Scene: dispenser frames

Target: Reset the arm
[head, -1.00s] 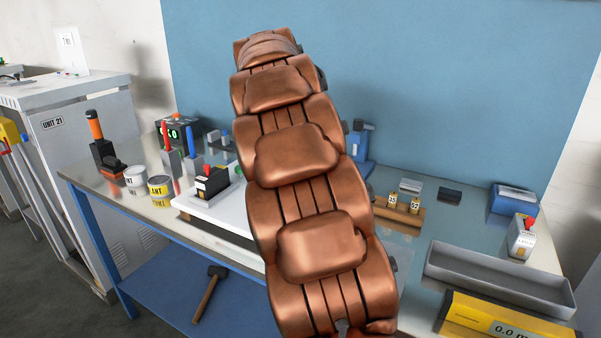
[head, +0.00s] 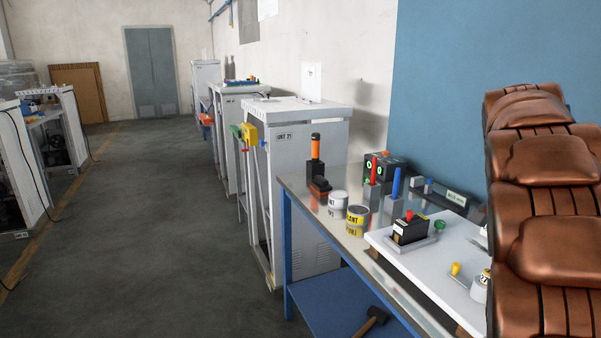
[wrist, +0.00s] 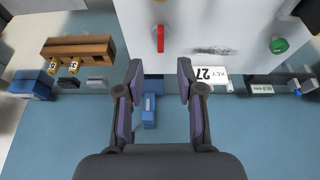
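My arm, with copper-coloured padded links, rises at the right edge of the head view. Its far end and my gripper are not visible there. In the wrist view my gripper (wrist: 158,82) is open, its two dark fingers apart with nothing held between them. A blue device (wrist: 149,112) shows beyond the gap between the fingers. A white surface with a red piece (wrist: 160,39) lies past the fingertips. A label reading KEY 27 (wrist: 212,75) is near the right finger in the picture.
The wrist view shows a wooden block (wrist: 78,47). Open floor (head: 140,230) lies left.

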